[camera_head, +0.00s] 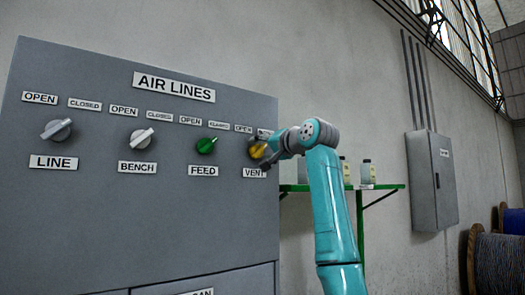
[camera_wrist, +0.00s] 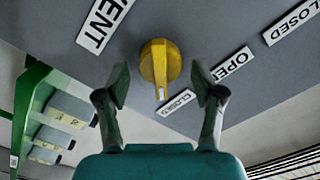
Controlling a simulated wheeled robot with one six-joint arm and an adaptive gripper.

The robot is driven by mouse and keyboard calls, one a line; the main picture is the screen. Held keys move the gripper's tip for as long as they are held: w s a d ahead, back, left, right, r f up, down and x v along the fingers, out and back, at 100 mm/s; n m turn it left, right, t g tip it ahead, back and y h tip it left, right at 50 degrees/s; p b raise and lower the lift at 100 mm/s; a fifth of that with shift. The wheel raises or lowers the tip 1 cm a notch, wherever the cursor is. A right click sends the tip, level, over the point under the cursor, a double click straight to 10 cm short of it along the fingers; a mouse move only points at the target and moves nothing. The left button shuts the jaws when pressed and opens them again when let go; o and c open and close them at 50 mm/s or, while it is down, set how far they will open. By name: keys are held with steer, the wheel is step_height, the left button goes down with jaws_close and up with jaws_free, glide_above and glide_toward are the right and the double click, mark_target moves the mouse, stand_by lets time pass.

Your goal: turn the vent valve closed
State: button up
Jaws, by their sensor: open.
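The vent valve is a yellow knob (camera_head: 256,151) on the grey panel, above the VENT label (camera_head: 255,172). In the wrist view the knob (camera_wrist: 159,60) is in the upper middle. Its white pointer mark faces down in that picture, towards the nearby CLOSED label (camera_wrist: 176,102) and away from the OPEN label (camera_wrist: 232,64). My gripper (camera_wrist: 160,75) is open, with one finger on each side of the knob and visible gaps between. In the head view my gripper (camera_head: 267,157) partly covers the knob and the CLOSED label above it.
The panel (camera_head: 150,215) also carries a grey LINE knob (camera_head: 57,130), a white BENCH knob (camera_head: 141,137) and a green FEED knob (camera_head: 207,146). A green shelf (camera_head: 385,187) with bottles stands behind my arm. A grey wall box (camera_head: 432,180) and cable reels (camera_head: 497,260) are at right.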

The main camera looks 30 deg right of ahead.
steer(key=shift+s, duration=0.1)
steer(key=s, duration=1.1)
steer(key=shift+s+d, duration=0.35)
steer(key=shift+d, duration=0.05)
